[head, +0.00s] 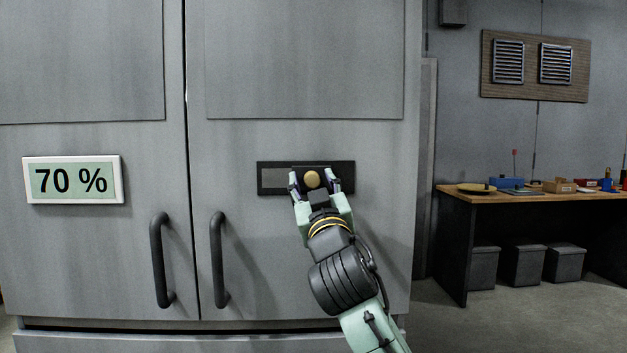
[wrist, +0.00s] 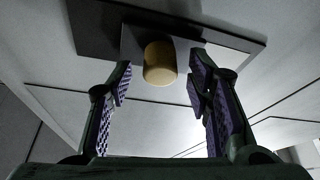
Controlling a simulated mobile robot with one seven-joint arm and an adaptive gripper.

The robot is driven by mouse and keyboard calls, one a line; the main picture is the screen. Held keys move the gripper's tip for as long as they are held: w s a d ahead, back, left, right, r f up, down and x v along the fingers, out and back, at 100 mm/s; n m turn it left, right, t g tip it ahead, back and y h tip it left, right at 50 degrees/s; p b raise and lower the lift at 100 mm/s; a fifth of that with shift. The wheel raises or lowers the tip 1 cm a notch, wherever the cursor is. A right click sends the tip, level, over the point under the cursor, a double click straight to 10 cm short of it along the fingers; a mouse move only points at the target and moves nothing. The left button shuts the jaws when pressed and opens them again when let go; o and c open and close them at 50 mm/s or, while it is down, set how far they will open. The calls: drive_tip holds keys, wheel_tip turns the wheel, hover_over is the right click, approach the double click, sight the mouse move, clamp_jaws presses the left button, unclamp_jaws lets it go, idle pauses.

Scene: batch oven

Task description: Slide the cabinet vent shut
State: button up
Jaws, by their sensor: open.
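The cabinet vent (head: 345,187) is a dark horizontal plate on the right cabinet door, with a lighter grey panel (head: 272,180) in its left part. A round tan knob (head: 312,179) sits right of the plate's middle. In the wrist view the knob (wrist: 160,63) stands out from a dark slider on the plate (wrist: 95,25). My gripper (head: 315,184) is at the vent, its fingers on either side of the knob. In the wrist view my open fingers (wrist: 160,85) show gaps to the knob on both sides, the right finger looking nearer.
Two dark vertical handles (head: 160,260) (head: 217,260) flank the door seam, left of my arm. A display (head: 72,180) on the left door reads 70 %. A workbench (head: 530,197) with small items and bins stands at the right. Open floor lies before it.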

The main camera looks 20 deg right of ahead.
drive_tip(key=shift+c, duration=0.6)
clamp_jaws()
drive_tip(key=shift+a, duration=0.1)
